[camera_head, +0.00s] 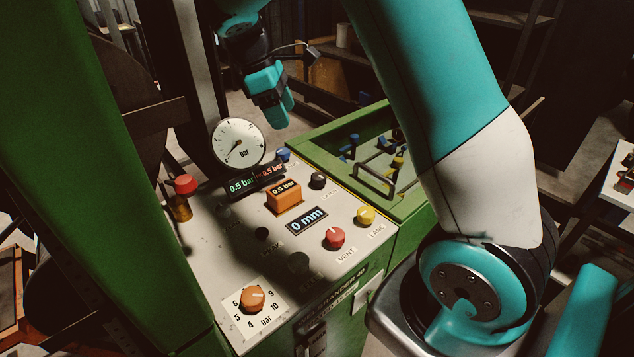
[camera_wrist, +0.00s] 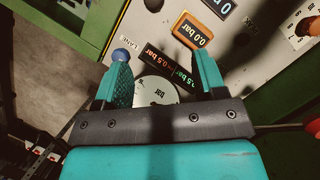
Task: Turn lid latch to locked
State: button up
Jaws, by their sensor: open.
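A blue knob (camera_head: 283,155) sits at the panel's far edge. In the wrist view the blue knob (camera_wrist: 121,55) shows just past the left fingertip; I cannot tell whether they touch. A green-framed bay (camera_head: 330,137) right of the panel holds a bar handle (camera_head: 376,181) and small blue and yellow parts.
The panel (camera_head: 215,275) carries a pressure gauge (camera_head: 238,142), an orange display box (camera_head: 284,195), a red VENT knob (camera_head: 334,238), a yellow knob (camera_head: 366,216) and an orange dial (camera_head: 253,298). A green column (camera_head: 75,150) stands at left. My arm covers part of the bay.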

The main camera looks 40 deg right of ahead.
aim_at(318, 175)
jog(key=shift+g, duration=0.3)
jog(key=x, duration=0.6)
jog(key=d+x, duration=0.1)
jog(key=x, duration=0.5)
jog(key=w+x, duration=0.1)
jog(key=x, duration=0.5)
jog(key=shift+d+f+b, duration=0.3)
jog(key=shift+b, duration=0.05)
jog(key=shift+c, duration=0.4)
jog(key=c, duration=0.8)
